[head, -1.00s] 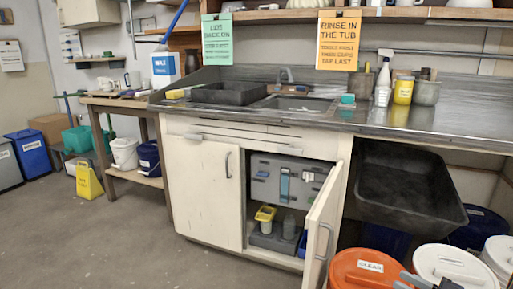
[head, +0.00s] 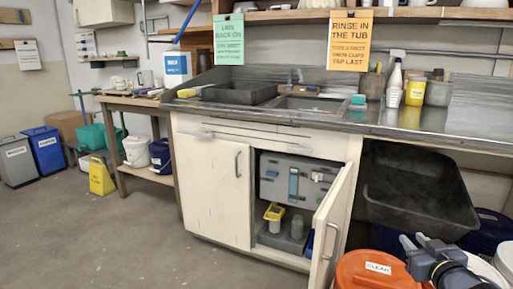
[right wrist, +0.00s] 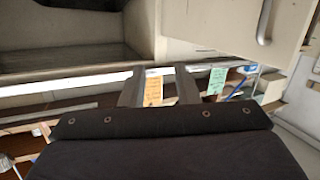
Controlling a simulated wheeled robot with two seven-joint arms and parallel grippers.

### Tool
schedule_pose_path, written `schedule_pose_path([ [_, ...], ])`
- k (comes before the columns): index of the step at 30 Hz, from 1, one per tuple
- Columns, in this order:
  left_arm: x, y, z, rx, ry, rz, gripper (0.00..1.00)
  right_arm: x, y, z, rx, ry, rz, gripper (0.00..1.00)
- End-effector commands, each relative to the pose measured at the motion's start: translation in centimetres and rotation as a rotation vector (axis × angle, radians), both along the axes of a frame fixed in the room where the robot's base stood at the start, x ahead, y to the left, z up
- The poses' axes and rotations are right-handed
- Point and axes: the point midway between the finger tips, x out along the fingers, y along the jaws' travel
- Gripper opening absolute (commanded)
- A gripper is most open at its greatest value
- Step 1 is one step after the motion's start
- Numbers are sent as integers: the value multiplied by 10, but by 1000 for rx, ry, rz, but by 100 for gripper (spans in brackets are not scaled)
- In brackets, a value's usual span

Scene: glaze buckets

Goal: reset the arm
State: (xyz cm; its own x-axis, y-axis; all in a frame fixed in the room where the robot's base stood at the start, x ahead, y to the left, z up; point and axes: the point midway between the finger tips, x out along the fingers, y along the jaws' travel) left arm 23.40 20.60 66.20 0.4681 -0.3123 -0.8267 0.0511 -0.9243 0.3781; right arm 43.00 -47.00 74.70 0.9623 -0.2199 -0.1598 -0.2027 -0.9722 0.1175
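My right gripper (head: 415,241) is at the lower right of the head view, raised in front of the orange bucket labelled "CLEAR" (head: 372,272) and a white-lidded bucket (head: 486,268). In the right wrist view its two fingers (right wrist: 159,88) stand apart with nothing between them. Through the gap the orange sign (right wrist: 153,91) shows in the background. My left gripper is in neither view.
The cabinet door (head: 328,235) stands open to the right of the cabinet. A black tub (head: 415,190) sits under the counter, behind the buckets. A sink (head: 300,104) is in the counter.

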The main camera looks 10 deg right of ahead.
Motion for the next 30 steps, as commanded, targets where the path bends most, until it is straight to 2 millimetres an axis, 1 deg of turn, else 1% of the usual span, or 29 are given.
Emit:
schedule_pose_path([
  [1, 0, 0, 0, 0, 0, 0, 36, -7, 14, 4, 42, 35, -40, 28],
  [2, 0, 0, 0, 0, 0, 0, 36, -13, 21, 2, 75, 70, -66, 28],
  [5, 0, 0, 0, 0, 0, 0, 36, -37, 57, -14, 199, 208, -106, 28],
  [7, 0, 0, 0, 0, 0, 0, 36, -58, 90, -28, 289, 317, -95, 28],
  [8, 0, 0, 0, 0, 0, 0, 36, -68, 104, -35, 325, 366, -81, 28],
  [9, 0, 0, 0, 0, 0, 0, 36, -80, 123, -43, 366, 427, -58, 28],
  [12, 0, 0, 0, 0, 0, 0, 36, -109, 165, -58, 448, 556, 10, 28],
  [15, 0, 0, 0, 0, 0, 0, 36, -136, 199, -69, 504, 662, 82, 28],
  [18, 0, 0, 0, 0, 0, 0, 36, -160, 228, -77, 543, 753, 158, 28],
  [23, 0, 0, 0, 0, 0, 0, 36, -200, 268, -85, 587, 885, 283, 28],
  [24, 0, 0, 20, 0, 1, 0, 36, -197, 266, -64, 588, 880, 272, 28],
  [29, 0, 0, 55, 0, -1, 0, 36, -196, 264, -30, 588, 878, 267, 28],
  [30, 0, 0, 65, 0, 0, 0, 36, -196, 264, -20, 588, 878, 267, 28],
])
